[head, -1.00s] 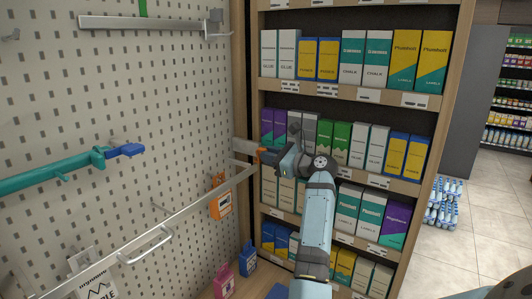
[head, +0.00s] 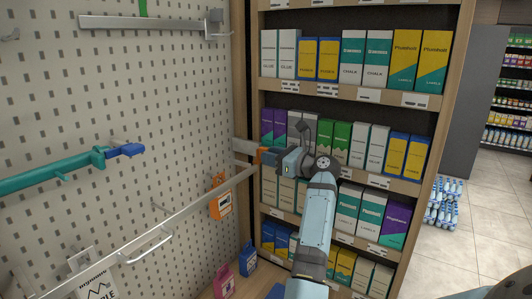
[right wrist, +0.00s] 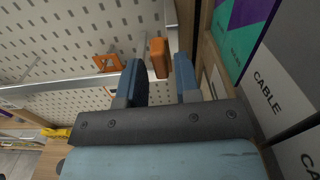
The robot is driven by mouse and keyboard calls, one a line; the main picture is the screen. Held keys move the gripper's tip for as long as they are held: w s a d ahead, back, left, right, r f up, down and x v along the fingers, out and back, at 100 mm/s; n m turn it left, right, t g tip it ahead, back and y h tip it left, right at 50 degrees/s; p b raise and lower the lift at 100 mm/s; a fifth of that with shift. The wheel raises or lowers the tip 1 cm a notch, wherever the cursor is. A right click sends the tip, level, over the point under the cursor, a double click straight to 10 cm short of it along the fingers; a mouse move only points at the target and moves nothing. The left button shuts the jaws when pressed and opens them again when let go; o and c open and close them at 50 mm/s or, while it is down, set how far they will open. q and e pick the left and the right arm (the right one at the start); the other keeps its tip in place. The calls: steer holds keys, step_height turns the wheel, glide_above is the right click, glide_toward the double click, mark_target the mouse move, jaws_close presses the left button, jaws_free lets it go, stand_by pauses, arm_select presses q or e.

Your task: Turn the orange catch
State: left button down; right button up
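The orange catch (head: 259,155) sits at the far right end of the long pale bar (head: 165,221) across the pegboard. My right gripper (head: 270,157) is at the catch, its blue fingers beside it. In the right wrist view the catch (right wrist: 158,57) stands upright between the two fingertips (right wrist: 160,75), with a narrow gap visible on each side. The fingers look open around it, not pressed on it. The fingers partly hide the catch in the head view. My left gripper is not in view.
A teal bar with a blue end piece (head: 125,150) and a grey bar (head: 140,23) are on the pegboard. An orange tag (head: 221,205) hangs below the pale bar. A shelf of boxes (head: 345,140) stands close behind my right arm.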

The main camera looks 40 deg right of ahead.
steer(key=v, duration=0.4)
steer(key=shift+s, duration=0.2)
stand_by(0.5)
